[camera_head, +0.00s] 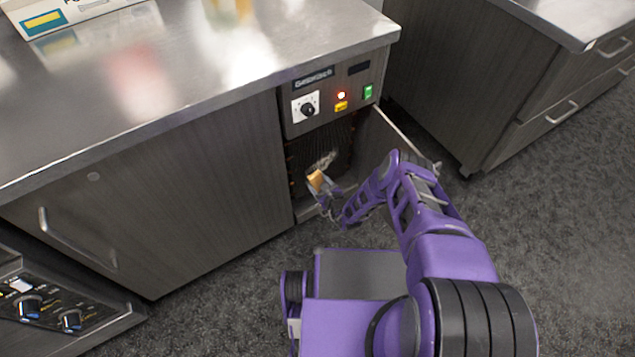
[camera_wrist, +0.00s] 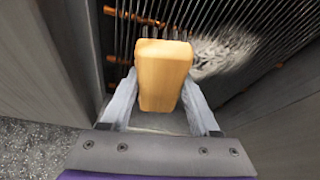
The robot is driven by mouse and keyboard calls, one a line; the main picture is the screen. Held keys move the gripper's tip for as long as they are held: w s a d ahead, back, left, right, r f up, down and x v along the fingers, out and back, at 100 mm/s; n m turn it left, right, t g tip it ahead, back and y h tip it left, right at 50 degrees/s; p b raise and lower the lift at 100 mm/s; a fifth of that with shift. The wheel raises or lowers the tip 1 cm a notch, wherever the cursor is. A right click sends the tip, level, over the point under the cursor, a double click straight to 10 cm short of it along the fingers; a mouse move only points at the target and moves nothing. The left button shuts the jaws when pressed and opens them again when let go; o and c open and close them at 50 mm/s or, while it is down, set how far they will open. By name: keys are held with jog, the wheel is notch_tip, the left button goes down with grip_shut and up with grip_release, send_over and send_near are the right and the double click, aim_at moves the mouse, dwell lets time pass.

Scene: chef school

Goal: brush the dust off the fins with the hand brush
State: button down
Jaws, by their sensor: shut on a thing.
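The hand brush (camera_wrist: 165,75) has a pale wooden handle and shows between my gripper's fingers (camera_wrist: 163,105) in the wrist view. My gripper is shut on it, and the bristle end is mostly hidden. The brush (camera_head: 316,180) also shows in the head view, at the opening of the cabinet below the control panel. The fins (camera_wrist: 260,22) are thin dark parallel plates with copper-coloured tube ends. A pale grey patch of dust (camera_wrist: 228,48) lies on them, right of the brush. I cannot tell whether the brush touches the fins.
The control panel (camera_head: 328,92) with a knob, a red light and a green switch is above the opening. An open door (camera_head: 388,135) stands right of it. The steel counter (camera_head: 190,60) overhangs the cabinets. Carpeted floor (camera_head: 560,210) is clear at right.

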jog(key=shift+w+a, duration=0.5)
jog(key=shift+w, duration=0.2)
